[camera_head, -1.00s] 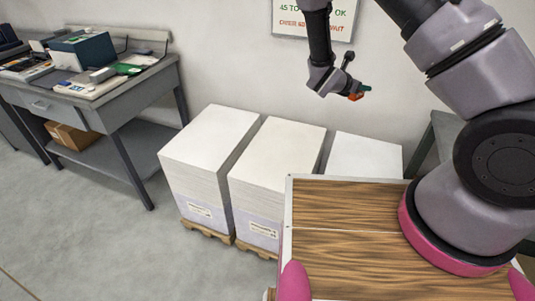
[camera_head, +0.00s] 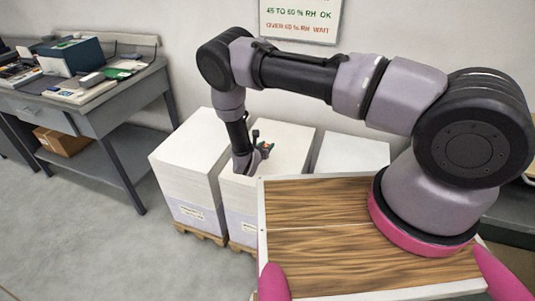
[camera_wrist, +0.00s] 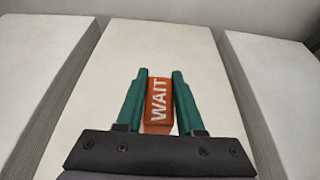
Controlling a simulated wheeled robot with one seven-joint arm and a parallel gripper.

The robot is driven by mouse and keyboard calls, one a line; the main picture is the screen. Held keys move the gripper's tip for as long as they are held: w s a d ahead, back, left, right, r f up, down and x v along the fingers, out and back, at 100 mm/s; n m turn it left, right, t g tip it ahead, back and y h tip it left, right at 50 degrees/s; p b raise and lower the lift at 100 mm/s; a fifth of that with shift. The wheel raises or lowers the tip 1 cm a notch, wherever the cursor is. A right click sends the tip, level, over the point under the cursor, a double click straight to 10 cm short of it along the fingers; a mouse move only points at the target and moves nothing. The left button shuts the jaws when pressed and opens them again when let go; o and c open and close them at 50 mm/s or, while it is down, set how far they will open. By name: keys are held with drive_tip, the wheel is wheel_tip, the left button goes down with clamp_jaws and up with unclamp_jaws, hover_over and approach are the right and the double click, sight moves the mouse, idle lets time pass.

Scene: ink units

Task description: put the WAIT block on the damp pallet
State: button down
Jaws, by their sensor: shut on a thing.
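My gripper (camera_head: 264,148) is shut on the WAIT block (camera_wrist: 158,100). The block is orange-red with white letters and sits between the two green fingers in the wrist view. In the head view the gripper is over the middle paper stack (camera_head: 284,141), near its top. I cannot tell whether the block touches the paper. The left stack (camera_head: 205,135) and the right stack (camera_head: 352,150) stand on either side. The left and middle stacks rest on wooden pallets; labels on their fronts are too small to read. Nothing visible marks one pallet as damp.
A wall sign (camera_head: 300,20) reads 45 to 60 % RH OK and over 60 % RH WAIT. A grey workbench (camera_head: 95,105) with instruments and a cardboard box (camera_head: 62,141) below stands left. The stack tops are otherwise bare. Narrow gaps separate the stacks.

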drive_tip(key=shift+f, duration=2.3)
drive_tip(key=shift+d+f, duration=0.1)
drive_tip(key=shift+f, duration=0.05)
drive_tip(key=c, duration=0.5)
unclamp_jaws()
drive_tip(key=shift+r, duration=0.25)
drive_tip(key=v, duration=1.2)
drive_tip(key=shift+f, duration=0.1)
